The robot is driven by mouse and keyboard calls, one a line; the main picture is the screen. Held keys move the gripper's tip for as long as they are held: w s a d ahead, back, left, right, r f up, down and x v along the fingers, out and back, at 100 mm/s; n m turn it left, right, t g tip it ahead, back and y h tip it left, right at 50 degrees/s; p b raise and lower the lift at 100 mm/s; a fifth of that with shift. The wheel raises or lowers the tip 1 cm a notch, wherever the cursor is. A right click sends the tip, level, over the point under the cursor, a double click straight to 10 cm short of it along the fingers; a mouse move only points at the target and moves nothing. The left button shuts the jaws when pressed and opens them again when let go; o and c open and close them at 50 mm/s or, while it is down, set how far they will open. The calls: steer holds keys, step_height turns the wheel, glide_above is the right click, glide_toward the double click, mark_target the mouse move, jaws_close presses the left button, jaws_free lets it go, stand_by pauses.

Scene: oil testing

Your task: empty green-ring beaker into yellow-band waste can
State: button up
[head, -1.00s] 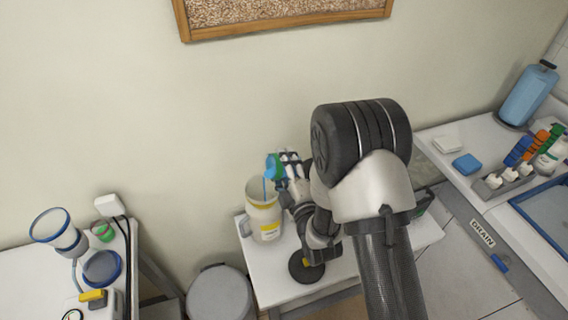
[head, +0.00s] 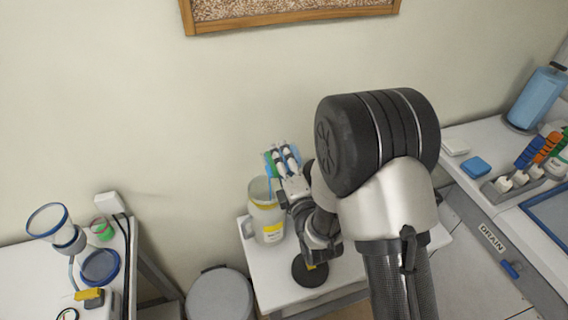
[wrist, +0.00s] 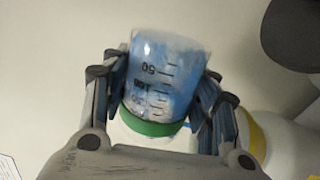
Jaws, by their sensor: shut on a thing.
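My gripper (head: 284,166) is shut on the green-ring beaker (wrist: 160,85), a clear graduated beaker with blue liquid showing in it. The green ring (wrist: 150,126) lies towards the gripper in the wrist view. The can is whitish with a yellow band and stands upright on the small white table. The can also shows, partly, at the right of the wrist view (wrist: 290,147).
A grey round bin (head: 219,297) stands on the floor. A left bench holds a blue-rimmed funnel (head: 48,221). A right bench holds a bottle rack (head: 513,188).

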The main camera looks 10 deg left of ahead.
steer(key=shift+a+r+n+b, duration=0.1)
steer(key=shift+n+b, duration=0.35)
steer(key=shift+n, duration=0.05)
steer(key=shift+s+a+r+n+b, duration=0.25)
steer(key=shift+a+n+b, duration=0.05)
steer(key=shift+n, duration=0.3)
steer(key=shift+r, duration=0.15)
stand_by(1.2)
